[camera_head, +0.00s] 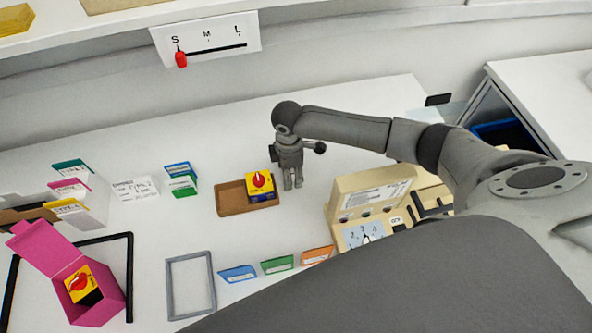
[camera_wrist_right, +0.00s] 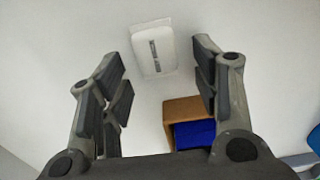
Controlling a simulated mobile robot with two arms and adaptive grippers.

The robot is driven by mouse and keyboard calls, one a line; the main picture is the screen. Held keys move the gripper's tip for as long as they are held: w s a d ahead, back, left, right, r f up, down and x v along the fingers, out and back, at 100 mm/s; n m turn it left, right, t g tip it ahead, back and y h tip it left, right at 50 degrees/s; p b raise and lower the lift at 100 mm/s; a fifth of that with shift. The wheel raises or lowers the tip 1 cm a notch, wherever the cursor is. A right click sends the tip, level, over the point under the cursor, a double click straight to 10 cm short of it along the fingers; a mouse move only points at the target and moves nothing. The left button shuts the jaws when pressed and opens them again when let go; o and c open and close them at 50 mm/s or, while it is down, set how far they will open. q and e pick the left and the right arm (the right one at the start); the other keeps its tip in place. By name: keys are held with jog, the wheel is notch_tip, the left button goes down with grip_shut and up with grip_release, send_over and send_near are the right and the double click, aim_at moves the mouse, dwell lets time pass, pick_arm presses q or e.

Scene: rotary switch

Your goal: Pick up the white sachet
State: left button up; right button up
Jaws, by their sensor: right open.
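In the right wrist view a flat white packet with a dark strip, which looks like the white sachet (camera_wrist_right: 153,47), lies on the pale table beyond my fingertips, between the lines of the two fingers. I cannot make it out in the head view, where my gripper may hide it. My right gripper (camera_head: 293,184) points down over the table, just right of the brown tray. In the wrist view its fingers (camera_wrist_right: 160,80) are spread apart with nothing between them. My left gripper is not in view.
The brown tray (camera_head: 232,201) holds a yellow switch with a red knob (camera_head: 259,182). A beige machine (camera_head: 370,205) stands to the right. A pink open box (camera_head: 98,298) with another switch is front left. Colored cards stand around. The table behind the tray is clear.

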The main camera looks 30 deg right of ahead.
jog(key=shift+f, duration=0.1)
jog(key=shift+c, duration=0.5)
jog(key=c, duration=0.7)
